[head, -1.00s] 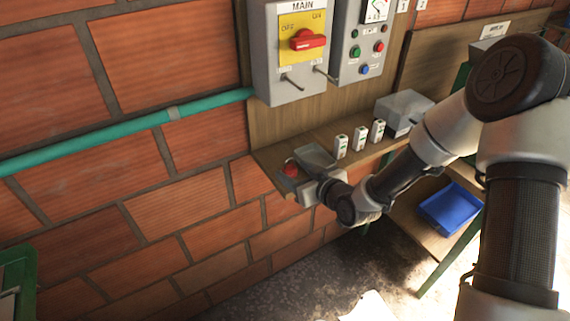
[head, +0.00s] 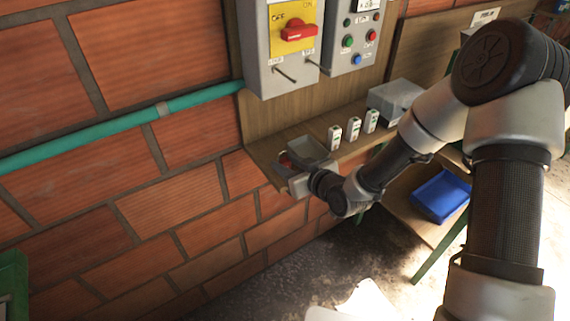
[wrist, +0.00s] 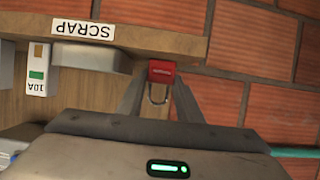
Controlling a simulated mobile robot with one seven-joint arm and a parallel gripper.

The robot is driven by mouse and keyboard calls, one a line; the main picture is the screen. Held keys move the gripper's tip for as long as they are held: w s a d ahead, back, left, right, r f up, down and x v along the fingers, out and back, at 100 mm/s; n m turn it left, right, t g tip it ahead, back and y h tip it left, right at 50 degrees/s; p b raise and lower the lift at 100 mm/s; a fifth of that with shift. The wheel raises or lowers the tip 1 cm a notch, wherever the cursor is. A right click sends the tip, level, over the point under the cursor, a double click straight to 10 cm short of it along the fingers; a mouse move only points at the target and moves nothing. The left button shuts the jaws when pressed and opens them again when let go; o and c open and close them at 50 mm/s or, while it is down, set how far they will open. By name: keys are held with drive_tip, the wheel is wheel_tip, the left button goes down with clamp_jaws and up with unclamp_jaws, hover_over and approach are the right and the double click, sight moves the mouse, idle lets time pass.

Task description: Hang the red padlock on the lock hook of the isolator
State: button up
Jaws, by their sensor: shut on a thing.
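The red padlock (wrist: 161,72) is between my gripper's two fingertips (wrist: 158,82) in the wrist view, with its metal shackle pointing back toward the palm. My gripper is shut on it. In the head view my gripper (head: 296,163) is low at the left end of the wooden shelf, and only a little of the red padlock (head: 285,162) shows. The isolator (head: 277,45) is the grey box on the board above, with a yellow plate and a red handle (head: 299,31). Two thin pegs stick out below the plate, one left (head: 286,75) and one right (head: 319,68); their small labels are unreadable.
Several white breakers (head: 353,129) and a grey box (head: 396,100) stand on the shelf (head: 262,150), right of my gripper. A control box (head: 354,42) with buttons adjoins the isolator. A "SCRAP" label (wrist: 83,30) shows upside down. A blue bin (head: 440,196) sits lower right.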

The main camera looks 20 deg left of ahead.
wheel_tip(320, 180, up, 10)
drive_tip(key=d+f+m+t+h, duration=0.1)
drive_tip(key=d+m+h, duration=0.2)
drive_tip(key=d, duration=0.7)
drive_tip(key=w+d+f+m+t+h, duration=0.1)
drive_tip(key=d+f+m+t+h, duration=0.1)
drive_tip(key=d, duration=0.9)
drive_tip(key=d+f+m+t+h, duration=0.1)
drive_tip(key=d+m+h, duration=0.4)
drive_tip(key=d, duration=0.5)
drive_tip(key=shift+w+d+f+t, duration=0.15)
drive_tip(key=shift+w+f+t, duration=0.25)
drive_tip(key=shift+f, duration=0.3)
drive_tip(key=s+a+r+n+g+y+p, duration=0.1)
drive_tip(key=s+a+r+n+y+p, duration=0.2)
drive_tip(key=a+r, duration=0.75)
drive_tip(key=s+a+r+n+g+y, duration=0.1)
drive_tip(key=s+a+r+n+y, duration=0.4)
drive_tip(key=a+r, duration=0.55)
drive_tip(key=w+a+f+h+b, duration=0.1)
drive_tip(key=w+a+f+b, duration=0.1)
drive_tip(key=w+a, duration=0.4)
drive_tip(key=shift+w+a+f+n+h+b, duration=0.35)
drive_tip(key=shift+a+f, duration=0.3)
drive_tip(key=shift+a, duration=0.45)
